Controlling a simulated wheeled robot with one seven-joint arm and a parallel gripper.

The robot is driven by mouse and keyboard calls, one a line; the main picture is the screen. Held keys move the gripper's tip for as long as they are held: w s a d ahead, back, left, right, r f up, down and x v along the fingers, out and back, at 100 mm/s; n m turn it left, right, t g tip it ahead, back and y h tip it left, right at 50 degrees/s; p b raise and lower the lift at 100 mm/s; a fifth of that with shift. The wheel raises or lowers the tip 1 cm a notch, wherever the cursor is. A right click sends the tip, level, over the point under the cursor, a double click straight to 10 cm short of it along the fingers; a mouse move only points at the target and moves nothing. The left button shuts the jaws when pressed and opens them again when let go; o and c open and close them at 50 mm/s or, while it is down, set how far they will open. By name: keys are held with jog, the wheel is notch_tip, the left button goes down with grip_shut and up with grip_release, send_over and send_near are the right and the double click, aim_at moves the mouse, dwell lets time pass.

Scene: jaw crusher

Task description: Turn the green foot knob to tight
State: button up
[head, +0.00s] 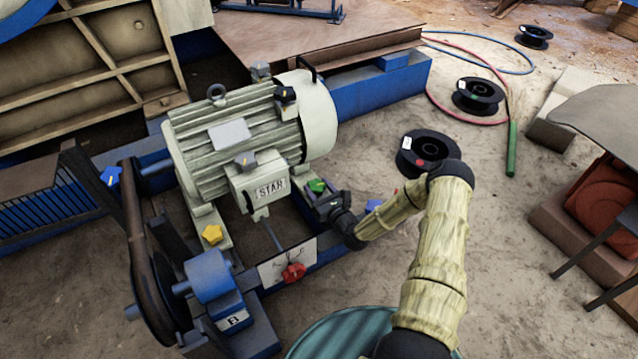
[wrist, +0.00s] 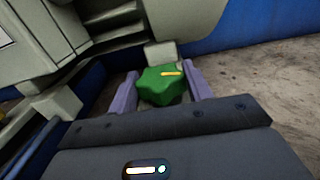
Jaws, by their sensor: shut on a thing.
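The green foot knob (head: 317,186) sits at the motor's foot on the right side of the base. In the wrist view the knob (wrist: 158,88) is a green lobed shape with an orange-yellow mark on top, pointing right. My gripper (head: 326,199) reaches it from the right. In the wrist view my gripper (wrist: 162,90) has its two purple-grey fingers on either side of the knob, shut on it. The grey motor (head: 245,130) stands behind and to the left. The gripper hides part of the knob's lower side in the head view.
A belt drive (head: 150,260) stands at the left. Black spools (head: 428,152) lie on the open floor to the right.

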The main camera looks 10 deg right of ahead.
jog(key=shift+r+m+t+h+p, duration=0.2)
jog(key=shift+m+h+p, duration=0.35)
jog(key=shift+p, duration=1.05)
jog(key=shift+r+m+t+h+p, duration=0.2)
jog(key=shift+h+p, duration=0.65)
jog(key=shift+p, duration=0.75)
jog(key=shift+f+m+h+p, duration=0.2)
jog(key=shift+m+h+p, duration=0.15)
jog(key=shift+h+p, duration=0.2)
jog(key=shift+f, duration=0.15)
jog(key=o, duration=1)
jog(key=shift+s, duration=0.1)
